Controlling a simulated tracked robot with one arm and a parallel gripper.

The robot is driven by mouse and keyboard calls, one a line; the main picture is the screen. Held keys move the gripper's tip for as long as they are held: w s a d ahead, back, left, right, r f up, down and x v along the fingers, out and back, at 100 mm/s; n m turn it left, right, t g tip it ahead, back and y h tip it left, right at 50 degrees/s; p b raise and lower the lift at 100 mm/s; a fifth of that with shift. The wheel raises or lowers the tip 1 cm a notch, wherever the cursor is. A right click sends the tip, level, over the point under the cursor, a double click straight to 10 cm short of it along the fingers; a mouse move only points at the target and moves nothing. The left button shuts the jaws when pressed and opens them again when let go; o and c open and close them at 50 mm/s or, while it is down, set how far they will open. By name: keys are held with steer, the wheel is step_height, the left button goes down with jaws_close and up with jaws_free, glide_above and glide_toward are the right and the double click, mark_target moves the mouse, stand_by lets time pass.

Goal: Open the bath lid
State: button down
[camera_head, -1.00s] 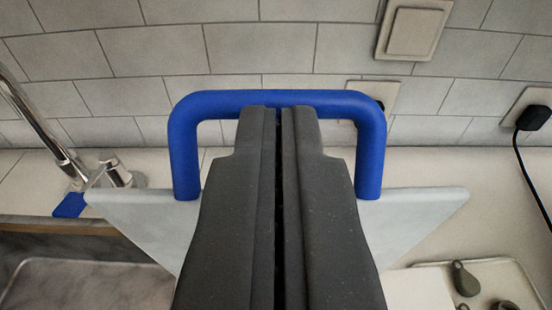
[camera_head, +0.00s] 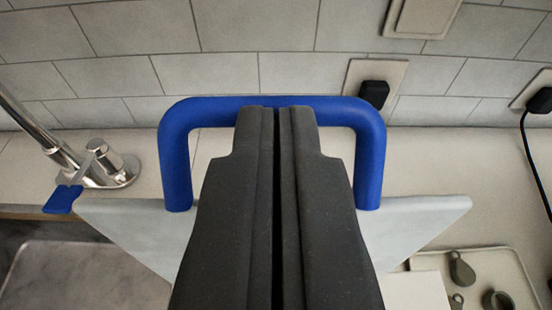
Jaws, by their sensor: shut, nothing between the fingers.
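The bath lid (camera_head: 412,225) is a pale grey plate with a blue U-shaped handle (camera_head: 175,165). Its sides narrow toward the bottom of the picture, so it looks tilted, with its far edge raised. My dark grey gripper (camera_head: 277,112) is shut, with only a thin gap line between its fingers and nothing held. Its tips overlap the middle of the handle's crossbar in the picture; I cannot tell whether they touch it. My fingers hide the middle of the lid and whatever lies under it.
A chrome tap (camera_head: 105,165) with a blue tab (camera_head: 62,200) stands left beside a sink (camera_head: 60,285). A tray (camera_head: 525,280) with dark tags is at lower right. Behind are a tiled wall (camera_head: 285,75), sockets and a black plug cable (camera_head: 530,160).

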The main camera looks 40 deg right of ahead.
steer(key=shift+w+d+r+p, duration=0.25)
steer(key=shift+w+p, duration=0.2)
steer(key=shift+p, duration=0.35)
steer(key=shift+w+d+f+g, duration=0.3)
steer(key=shift+w+d+f, duration=0.1)
steer(key=shift+w, duration=0.25)
steer(key=shift+r, duration=0.1)
steer(key=r+v, duration=0.2)
steer(key=v, duration=1.1)
steer(key=shift+r+y, duration=0.15)
steer(key=shift+y, duration=0.15)
